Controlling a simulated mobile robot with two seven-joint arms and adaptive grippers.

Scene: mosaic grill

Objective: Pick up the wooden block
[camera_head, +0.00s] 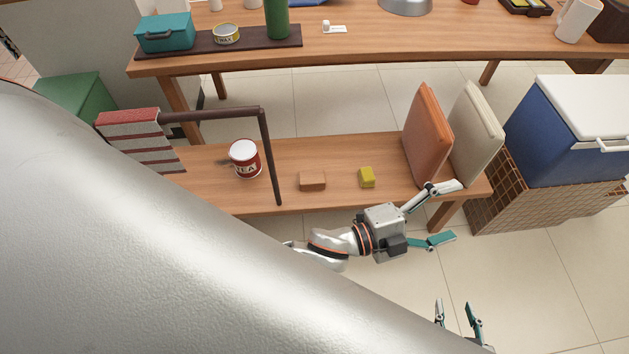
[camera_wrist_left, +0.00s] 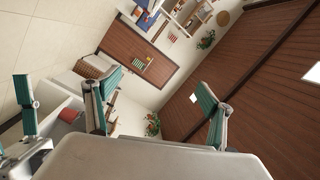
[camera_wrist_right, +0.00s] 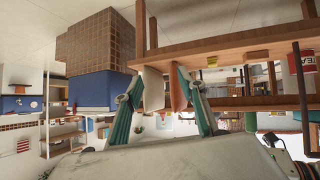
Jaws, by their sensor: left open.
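The wooden block (camera_head: 312,181), a small brown cuboid, lies on a low wooden bench (camera_head: 335,150) in the head view, left of a small yellow block (camera_head: 367,178). My left gripper (camera_head: 458,211) is open and empty at the bench's front right end, right of the block and pointing away from it. Its open fingers also show in the left wrist view (camera_wrist_left: 160,95), where no block is seen. My right gripper (camera_head: 453,303) is lower in the head view, over the floor, open and empty. The right wrist view shows its spread fingers (camera_wrist_right: 165,85) and the bench upside down.
A red-and-white tea tin (camera_head: 245,158) stands left of the block, beside a dark bent bar (camera_head: 268,150). An orange cushion (camera_head: 427,135) and a beige cushion (camera_head: 472,135) stand at the bench's right end. A blue cooler (camera_head: 555,135) sits further right. A larger table (camera_head: 350,50) stands behind.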

